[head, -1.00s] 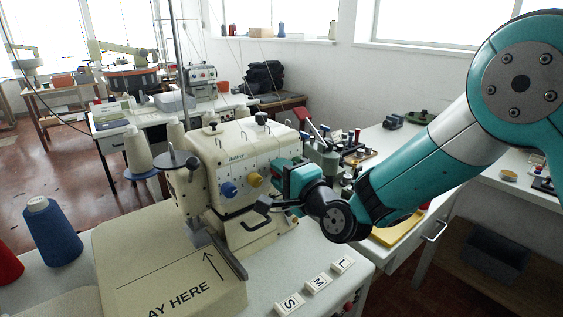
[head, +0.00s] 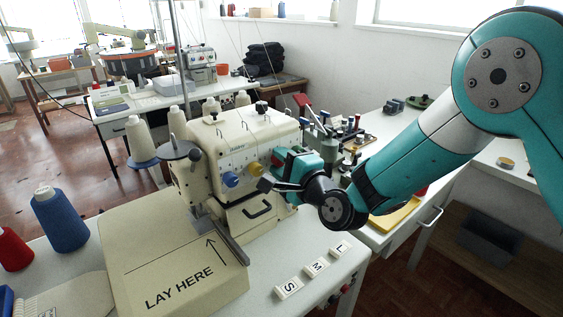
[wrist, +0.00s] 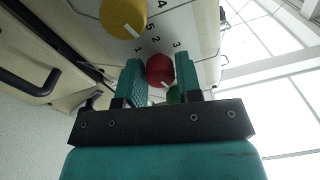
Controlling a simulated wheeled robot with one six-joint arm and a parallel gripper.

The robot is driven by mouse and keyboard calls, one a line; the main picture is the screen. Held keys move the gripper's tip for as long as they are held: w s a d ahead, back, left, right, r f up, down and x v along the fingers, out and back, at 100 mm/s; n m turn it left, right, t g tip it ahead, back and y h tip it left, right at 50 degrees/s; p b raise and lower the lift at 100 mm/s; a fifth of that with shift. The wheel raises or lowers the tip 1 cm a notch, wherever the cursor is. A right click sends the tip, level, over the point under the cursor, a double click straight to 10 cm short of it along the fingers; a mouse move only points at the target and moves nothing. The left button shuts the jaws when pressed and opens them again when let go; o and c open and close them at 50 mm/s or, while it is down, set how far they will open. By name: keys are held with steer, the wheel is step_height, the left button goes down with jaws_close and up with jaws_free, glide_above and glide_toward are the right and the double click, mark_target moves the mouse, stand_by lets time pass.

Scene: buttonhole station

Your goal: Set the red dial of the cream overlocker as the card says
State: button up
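The cream overlocker (head: 240,135) stands on the near table with a blue dial (head: 230,179) and a yellow dial (head: 254,169) on its front. My gripper (head: 274,171) is at the overlocker's front, right of the yellow dial. In the wrist view, the red dial (wrist: 160,69) lies between the two fingertips of my gripper (wrist: 161,75), very near both. I cannot tell whether they press on it. A white mark shows on its lower edge, and digits 1, 2 and 3 show around it. The yellow dial (wrist: 123,17) is above left. I cannot make out the card.
Tiles S (head: 289,288), M (head: 315,266) and L (head: 339,248) lie on the near table. A cream plate marked LAY HERE (head: 150,262) is at the front. Blue (head: 60,220) and red (head: 13,250) thread cones stand left. Clutter stands on the table behind my gripper.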

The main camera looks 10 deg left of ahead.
steer(key=o, duration=0.3)
steer(key=shift+s+d+f, duration=0.1)
steer(key=shift+d, duration=0.05)
steer(key=b+v, duration=1.2)
steer(key=v, duration=0.5)
steer(key=shift+s, duration=0.1)
